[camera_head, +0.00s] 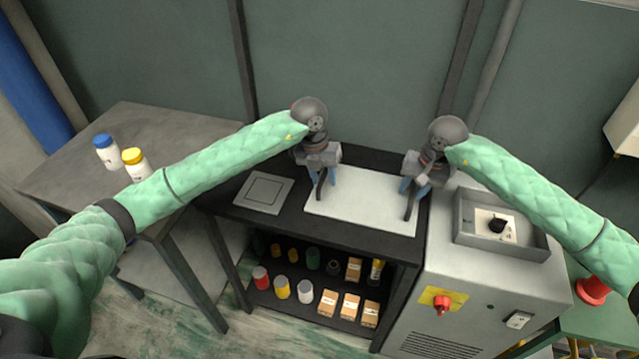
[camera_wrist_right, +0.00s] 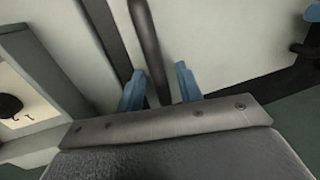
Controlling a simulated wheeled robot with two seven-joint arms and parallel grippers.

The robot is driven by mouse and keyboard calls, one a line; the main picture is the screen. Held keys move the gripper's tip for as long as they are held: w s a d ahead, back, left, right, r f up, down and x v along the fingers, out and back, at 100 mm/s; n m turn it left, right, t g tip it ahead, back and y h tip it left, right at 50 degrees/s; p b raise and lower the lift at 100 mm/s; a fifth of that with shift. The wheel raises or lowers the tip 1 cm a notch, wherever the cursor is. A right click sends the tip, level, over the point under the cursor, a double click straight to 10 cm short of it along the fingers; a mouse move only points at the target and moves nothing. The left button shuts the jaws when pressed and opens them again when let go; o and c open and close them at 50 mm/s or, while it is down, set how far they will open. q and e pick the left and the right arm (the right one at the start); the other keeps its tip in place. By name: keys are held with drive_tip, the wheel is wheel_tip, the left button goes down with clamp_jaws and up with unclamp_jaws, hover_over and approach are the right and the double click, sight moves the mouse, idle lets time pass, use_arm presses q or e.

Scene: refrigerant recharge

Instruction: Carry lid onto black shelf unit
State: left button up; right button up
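The lid (camera_head: 362,203), a flat white panel with a dark bar handle near each side, lies over the top of the black shelf unit (camera_head: 282,226). My left gripper (camera_head: 321,180) is at its left handle, with blue fingers on either side of the bar. My right gripper (camera_head: 411,191) is at its right handle. In the right wrist view, the dark handle bar (camera_wrist_right: 148,40) runs between the blue fingers of my right gripper (camera_wrist_right: 160,92), with small gaps beside it. Whether the lid touches the unit everywhere is unclear.
A grey square plate (camera_head: 263,191) is on the unit's left top. A side table (camera_head: 80,172) holds blue-capped and yellow-capped bottles. Cans and boxes fill the lower shelves.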

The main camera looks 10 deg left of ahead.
drive_tip(key=shift+r, duration=0.1)
use_arm(q)
wheel_tip(320, 180, up, 12)
drive_tip(key=a, duration=0.2)
drive_tip(key=shift+a+f, duration=0.15)
use_arm(e)
wheel_tip(320, 180, up, 12)
drive_tip(key=d, duration=0.2)
drive_tip(key=shift+s+f, duration=0.15)
drive_tip(key=shift+f, duration=0.1)
drive_tip(key=shift+d+f, duration=0.1)
idle(0.4)
